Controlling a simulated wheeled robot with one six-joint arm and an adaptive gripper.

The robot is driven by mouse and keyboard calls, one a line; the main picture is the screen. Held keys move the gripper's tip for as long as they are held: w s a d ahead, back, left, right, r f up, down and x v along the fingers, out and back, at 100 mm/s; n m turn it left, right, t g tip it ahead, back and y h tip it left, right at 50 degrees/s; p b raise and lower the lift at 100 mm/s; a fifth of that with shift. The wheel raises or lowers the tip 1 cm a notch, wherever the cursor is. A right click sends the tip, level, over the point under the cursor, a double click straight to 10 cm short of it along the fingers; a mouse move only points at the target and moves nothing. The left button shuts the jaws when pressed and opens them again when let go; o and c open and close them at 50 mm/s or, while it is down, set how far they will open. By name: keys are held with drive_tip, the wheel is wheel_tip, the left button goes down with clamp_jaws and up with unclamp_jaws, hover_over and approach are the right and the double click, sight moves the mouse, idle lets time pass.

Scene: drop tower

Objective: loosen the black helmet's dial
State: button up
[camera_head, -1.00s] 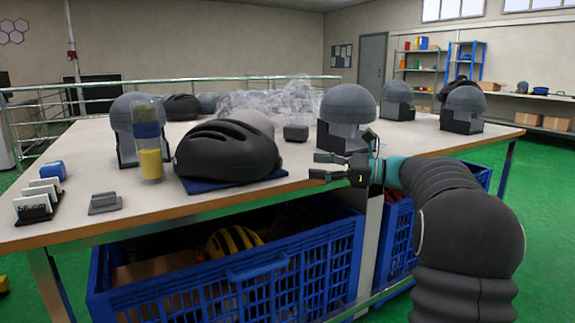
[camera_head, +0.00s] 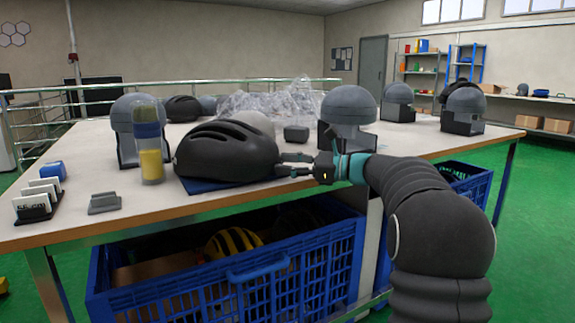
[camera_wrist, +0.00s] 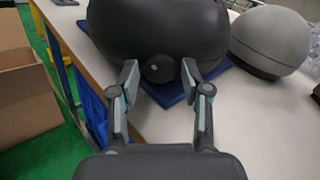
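The black helmet (camera_head: 226,152) sits on a blue mat (camera_head: 203,186) near the table's front edge, and it fills the top of the wrist view (camera_wrist: 160,28). Its round dark dial (camera_wrist: 160,68) with a small light mark shows at the helmet's near rim in the wrist view. My gripper (camera_head: 283,164) is at the helmet's right end in the head view. In the wrist view my gripper (camera_wrist: 160,84) is open, with one finger on each side of the dial. I cannot tell whether either finger touches it.
A grey headform (camera_wrist: 270,40) stands close right of the helmet in the wrist view. Blue crates (camera_head: 240,285) sit below the table. A cardboard box (camera_wrist: 28,100) is on the green floor.

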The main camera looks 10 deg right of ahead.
clamp_jaws()
drive_tip(key=shift+n+b, duration=0.55)
drive_tip(key=shift+n, duration=1.05)
drive_tip(key=shift+o, duration=2.4)
unclamp_jaws()
drive_tip(key=v, duration=1.2)
drive_tip(key=shift+s, duration=0.1)
